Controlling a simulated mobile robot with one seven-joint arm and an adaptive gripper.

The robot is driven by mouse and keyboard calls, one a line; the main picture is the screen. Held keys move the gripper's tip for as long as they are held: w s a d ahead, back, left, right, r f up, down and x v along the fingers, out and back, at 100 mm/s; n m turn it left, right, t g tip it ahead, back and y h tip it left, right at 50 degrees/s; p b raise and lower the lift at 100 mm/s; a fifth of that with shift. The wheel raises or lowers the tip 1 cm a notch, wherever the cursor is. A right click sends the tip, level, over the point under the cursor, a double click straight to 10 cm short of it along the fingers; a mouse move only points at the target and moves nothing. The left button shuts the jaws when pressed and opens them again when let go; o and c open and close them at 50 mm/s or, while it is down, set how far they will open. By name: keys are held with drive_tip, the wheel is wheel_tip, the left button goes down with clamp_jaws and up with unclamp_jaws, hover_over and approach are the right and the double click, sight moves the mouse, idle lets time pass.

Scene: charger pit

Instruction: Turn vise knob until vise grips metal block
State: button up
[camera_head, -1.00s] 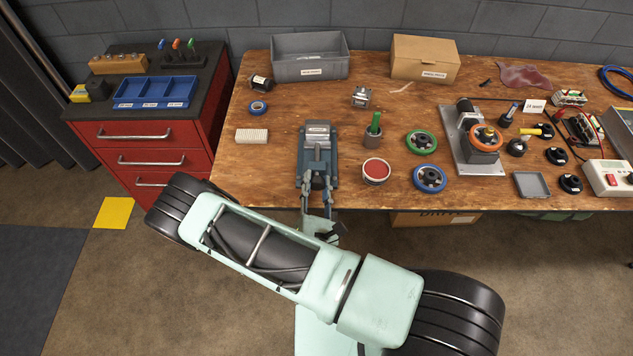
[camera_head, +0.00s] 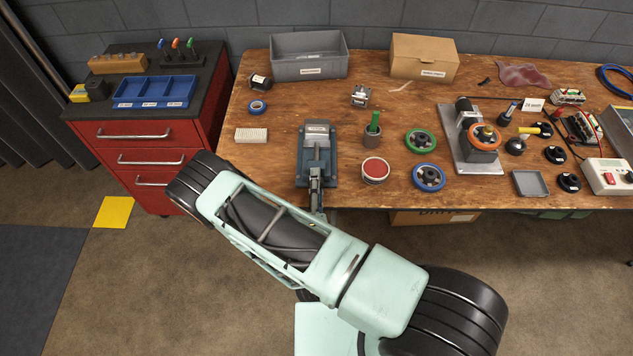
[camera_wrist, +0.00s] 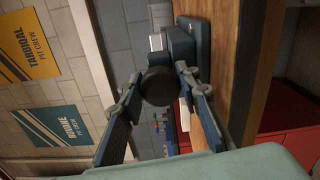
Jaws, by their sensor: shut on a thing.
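The blue-grey vise (camera_head: 302,170) lies at the bench's front edge. A silvery piece (camera_head: 317,141), apparently the metal block, sits at its jaw end; I cannot tell whether the jaws touch it. In the wrist view, the vise (camera_wrist: 182,42) shows beyond its round black knob (camera_wrist: 158,88). My gripper (camera_wrist: 159,80) is shut on the knob, one finger on each side. In the head view, my gripper (camera_head: 316,188) is seen edge-on at the vise's near end and hides the knob.
A red-topped round tin (camera_head: 375,170) stands close right of the vise, with a cup holding a green-handled tool (camera_head: 373,132) behind it. A pale ribbed block (camera_head: 251,135) lies to the left. A red drawer cabinet (camera_head: 150,150) stands left of the bench.

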drive_tip(key=m, duration=0.4)
drive_tip(key=shift+m, duration=1.7)
drive_tip(key=o, duration=1.2)
wheel_tip(320, 180, up, 8)
drive_tip(key=shift+d+r, duration=0.15)
drive_tip(key=shift+r, duration=0.85)
drive_tip(key=shift+c, duration=0.2)
